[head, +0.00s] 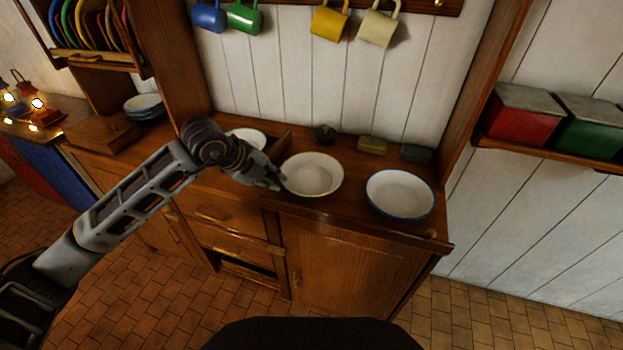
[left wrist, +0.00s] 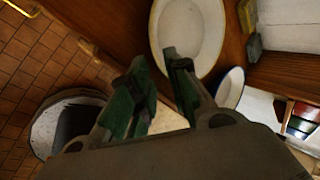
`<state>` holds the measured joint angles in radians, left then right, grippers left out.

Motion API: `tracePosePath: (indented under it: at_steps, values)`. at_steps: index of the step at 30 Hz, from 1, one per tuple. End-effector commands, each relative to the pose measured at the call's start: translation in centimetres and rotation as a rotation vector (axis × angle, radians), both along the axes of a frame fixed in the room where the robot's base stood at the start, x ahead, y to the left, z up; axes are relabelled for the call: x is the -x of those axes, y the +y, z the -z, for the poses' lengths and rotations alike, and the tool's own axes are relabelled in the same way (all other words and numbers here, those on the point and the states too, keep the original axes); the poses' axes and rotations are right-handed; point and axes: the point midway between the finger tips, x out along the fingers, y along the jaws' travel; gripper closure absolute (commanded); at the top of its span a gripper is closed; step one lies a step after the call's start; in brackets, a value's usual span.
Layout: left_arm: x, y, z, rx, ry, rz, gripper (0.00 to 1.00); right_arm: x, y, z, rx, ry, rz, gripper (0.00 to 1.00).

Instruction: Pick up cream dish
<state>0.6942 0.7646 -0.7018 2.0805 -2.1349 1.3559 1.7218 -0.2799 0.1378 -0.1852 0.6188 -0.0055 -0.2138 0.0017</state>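The cream dish (head: 314,176) is a round, shallow, pale dish with a thin yellowish rim, resting upright on the wooden counter. It also shows in the left wrist view (left wrist: 192,32), cut off at the top. My left gripper (head: 277,184) is at the dish's left edge, low over the counter. In the left wrist view its green-padded fingers (left wrist: 156,62) are apart, with the near rim of the dish between or just beyond the tips. I cannot tell whether either finger touches it. My right gripper is in neither view.
A blue-rimmed white dish (head: 400,193) stands to the right, and another pale dish (head: 248,138) lies behind my left gripper. Small blocks (head: 372,145) sit along the back wall. Mugs (head: 330,22) hang above. The counter's front edge (head: 350,222) is close by.

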Motion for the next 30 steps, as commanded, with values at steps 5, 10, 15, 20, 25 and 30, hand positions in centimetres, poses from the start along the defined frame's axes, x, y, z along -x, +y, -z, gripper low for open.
tracePosePath:
  at_steps: [5, 10, 15, 20, 25, 30]
  values:
    - [-1.0, -1.0, 2.0, 0.001, 0.002, 0.000, 0.82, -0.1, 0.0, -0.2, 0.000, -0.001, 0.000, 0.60]
    - [-1.7, -1.7, 3.3, 0.000, 0.002, 0.000, 0.82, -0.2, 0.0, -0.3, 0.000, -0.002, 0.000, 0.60]
    - [-1.9, -1.9, 3.8, 0.000, 0.001, 0.001, 0.82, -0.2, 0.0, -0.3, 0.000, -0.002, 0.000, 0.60]
    - [-1.9, -1.9, 3.8, 0.000, 0.000, 0.000, 0.82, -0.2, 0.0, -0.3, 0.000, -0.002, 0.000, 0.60]
    - [-1.9, -1.9, 3.9, -0.001, 0.001, 0.000, 0.82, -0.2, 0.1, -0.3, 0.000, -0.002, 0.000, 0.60]
    - [-2.4, -2.2, 4.7, 0.000, 0.002, 0.000, 0.82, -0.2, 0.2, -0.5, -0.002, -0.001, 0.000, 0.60]
